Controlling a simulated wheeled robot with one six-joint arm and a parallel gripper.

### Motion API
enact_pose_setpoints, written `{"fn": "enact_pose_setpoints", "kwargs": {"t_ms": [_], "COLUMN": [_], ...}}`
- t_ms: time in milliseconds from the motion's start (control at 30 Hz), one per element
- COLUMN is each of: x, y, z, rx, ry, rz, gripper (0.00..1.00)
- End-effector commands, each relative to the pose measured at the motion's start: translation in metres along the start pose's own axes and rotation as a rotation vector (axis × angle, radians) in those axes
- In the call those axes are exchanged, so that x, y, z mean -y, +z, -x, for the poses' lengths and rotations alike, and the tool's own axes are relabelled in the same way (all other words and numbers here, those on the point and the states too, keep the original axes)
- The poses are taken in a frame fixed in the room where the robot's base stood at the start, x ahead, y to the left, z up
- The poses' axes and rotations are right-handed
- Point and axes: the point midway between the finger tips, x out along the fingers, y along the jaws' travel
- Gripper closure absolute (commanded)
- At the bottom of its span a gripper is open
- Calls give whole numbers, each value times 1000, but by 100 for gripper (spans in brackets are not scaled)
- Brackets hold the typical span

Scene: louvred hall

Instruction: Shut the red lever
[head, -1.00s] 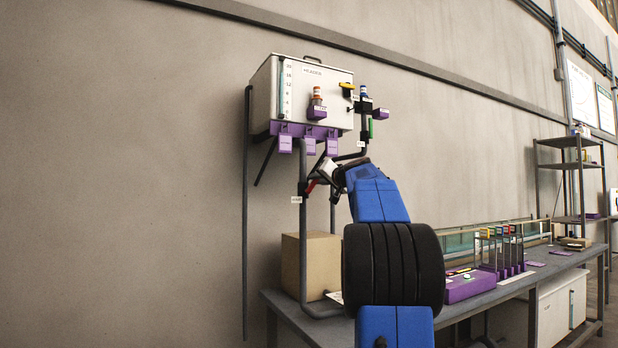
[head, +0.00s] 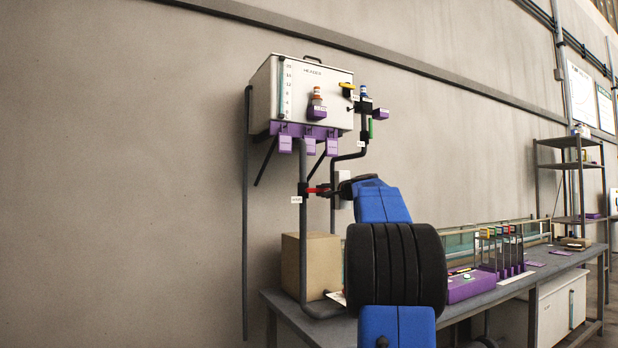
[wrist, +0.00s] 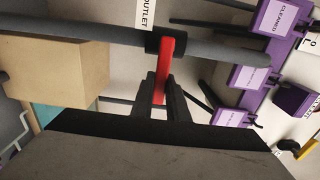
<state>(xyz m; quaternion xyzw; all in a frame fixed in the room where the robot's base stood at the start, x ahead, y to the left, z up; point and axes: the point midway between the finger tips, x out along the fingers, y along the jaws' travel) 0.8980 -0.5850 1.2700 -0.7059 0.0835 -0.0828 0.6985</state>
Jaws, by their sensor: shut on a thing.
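The red lever (head: 318,189) sits on a black valve body (head: 303,189) on the grey vertical pipe below the header tank. In the head view the lever points out sideways to the right, across the pipe. My gripper (head: 326,190) is at the lever's right. In the wrist view my gripper (wrist: 162,92) has its two dark fingers shut on the red lever (wrist: 164,70), one on each side. There the lever stands across the pipe (wrist: 90,33), next to the OUTLET tag (wrist: 145,13). The lever's outer end is partly hidden between the fingers.
The white header tank (head: 268,85) with purple tags (head: 309,147) hangs above. A second, bent pipe (head: 349,157) runs close to my gripper. A cardboard box (head: 322,262) stands below on the bench (head: 283,303). Bare wall is at left.

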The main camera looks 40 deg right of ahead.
Motion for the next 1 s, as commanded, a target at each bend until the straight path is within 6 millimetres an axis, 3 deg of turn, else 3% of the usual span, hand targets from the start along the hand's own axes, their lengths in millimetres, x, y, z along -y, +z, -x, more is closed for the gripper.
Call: {"fn": "enact_pose_setpoints", "kwargs": {"t_ms": [33,100,133,467,1000], "x": [-2,-1,-1,0,0], "y": [0,0,0,0,0], "z": [0,0,0,3,54], "rx": [1,1,1,0,0], "ry": [3,3,2,1,0], "rz": [3,3,3,4,4], "gripper": [84,67,64,64,64]}}
